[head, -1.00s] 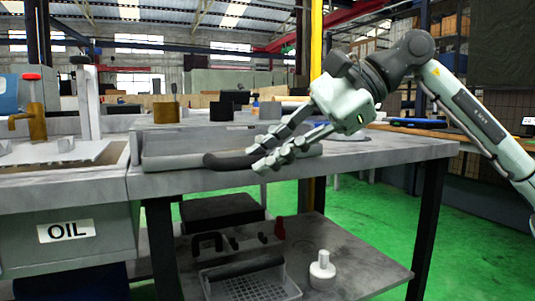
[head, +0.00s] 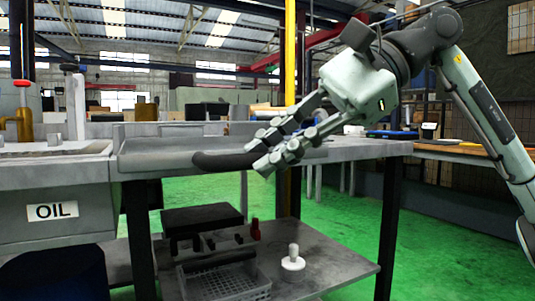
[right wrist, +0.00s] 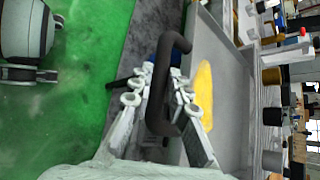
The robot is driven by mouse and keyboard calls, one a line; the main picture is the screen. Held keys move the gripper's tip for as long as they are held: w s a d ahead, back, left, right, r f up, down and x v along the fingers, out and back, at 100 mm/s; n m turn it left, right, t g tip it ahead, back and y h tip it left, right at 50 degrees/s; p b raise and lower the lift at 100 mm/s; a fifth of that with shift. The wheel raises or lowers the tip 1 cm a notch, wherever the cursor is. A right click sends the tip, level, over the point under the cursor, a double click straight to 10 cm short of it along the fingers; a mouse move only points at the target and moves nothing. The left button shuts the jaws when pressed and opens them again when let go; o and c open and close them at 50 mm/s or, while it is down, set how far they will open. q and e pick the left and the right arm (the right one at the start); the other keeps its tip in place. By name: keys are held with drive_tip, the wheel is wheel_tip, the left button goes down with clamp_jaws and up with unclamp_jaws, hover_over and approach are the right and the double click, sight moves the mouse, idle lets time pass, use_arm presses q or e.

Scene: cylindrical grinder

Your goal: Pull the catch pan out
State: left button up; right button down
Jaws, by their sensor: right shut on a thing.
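The catch pan (head: 150,160) is a shallow grey tray on the grey bench, with its front at the bench's near edge. A dark bar handle (head: 215,162) sticks out from its front. My right gripper (head: 263,153) is shut on this handle at its right part. In the right wrist view, the handle (right wrist: 161,85) runs between the fingers, and the pan (right wrist: 232,120) shows beside it with yellow liquid (right wrist: 203,95) inside. The far part of the pan is partly hidden. My left gripper is not in view.
An oil tank (head: 55,215) labelled OIL stands left of the bench (head: 365,151). The lower shelf (head: 335,268) holds a grey basket (head: 232,282), a white knobbed part (head: 292,264) and a dark box. Green floor is open at the right.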

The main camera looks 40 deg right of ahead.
drive_tip(key=shift+d+r, duration=0.1)
drive_tip(key=shift+r, duration=0.35)
drive_tip(key=c, duration=1.5)
unclamp_jaws()
drive_tip(key=shift+s, duration=0.1)
drive_tip(key=shift+o, duration=0.3)
drive_tip(key=shift+f, duration=0.2)
drive_tip(key=v, duration=1.2)
